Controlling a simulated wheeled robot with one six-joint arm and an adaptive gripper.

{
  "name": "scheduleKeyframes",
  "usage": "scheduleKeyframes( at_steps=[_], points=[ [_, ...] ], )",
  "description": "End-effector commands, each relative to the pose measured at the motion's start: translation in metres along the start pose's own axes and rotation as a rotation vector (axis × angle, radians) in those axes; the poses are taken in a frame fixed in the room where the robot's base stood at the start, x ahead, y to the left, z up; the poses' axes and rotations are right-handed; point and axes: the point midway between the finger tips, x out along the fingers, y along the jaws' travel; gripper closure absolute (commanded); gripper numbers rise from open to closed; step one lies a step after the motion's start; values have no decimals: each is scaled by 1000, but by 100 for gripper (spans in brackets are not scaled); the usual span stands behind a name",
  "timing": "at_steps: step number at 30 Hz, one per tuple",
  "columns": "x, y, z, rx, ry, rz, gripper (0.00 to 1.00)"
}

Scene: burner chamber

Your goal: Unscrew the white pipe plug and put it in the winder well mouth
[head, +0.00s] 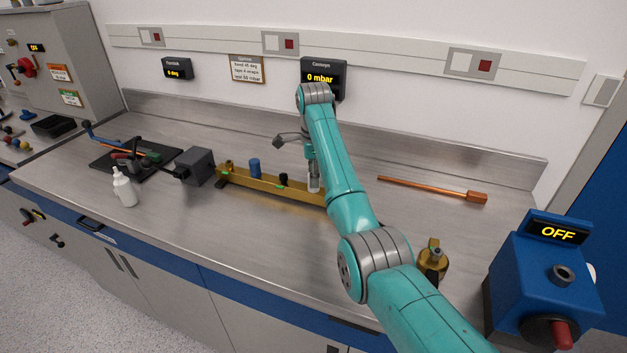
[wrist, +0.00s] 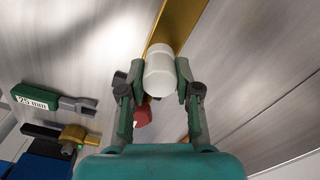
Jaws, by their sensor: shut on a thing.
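The white pipe plug (wrist: 160,70) is a pale cylinder between the two fingers of my gripper (wrist: 158,84) in the wrist view. My gripper is shut on it, with a finger on each side. A brass-coloured bar (wrist: 178,24) lies behind the plug. In the head view a whitish piece (head: 314,184) shows at the right part of the brass bar (head: 236,181), beside my arm, which hides part of this area. I cannot tell whether the plug is still threaded in. I cannot identify the winder well mouth for certain.
A blue box (head: 537,285) reading OFF, with a dark round port on top, stands at the front right. A brass fitting (head: 432,262) is beside my arm. A copper rod (head: 432,189) lies behind. A white bottle (head: 124,188) and black plate (head: 105,162) are left.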

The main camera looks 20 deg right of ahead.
Motion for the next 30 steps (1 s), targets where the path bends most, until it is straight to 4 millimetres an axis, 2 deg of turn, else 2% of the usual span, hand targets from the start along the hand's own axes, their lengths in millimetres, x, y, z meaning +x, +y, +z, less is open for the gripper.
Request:
scheduleKeyframes(
  at_steps=[6, 19, 30],
  points=[
    [2, 0, 0, -189, 0, 3, 100],
    [2, 0, 0, -244, 0, 3, 100],
    [2, 0, 0, -646, -1, 4, 100]
  ],
)
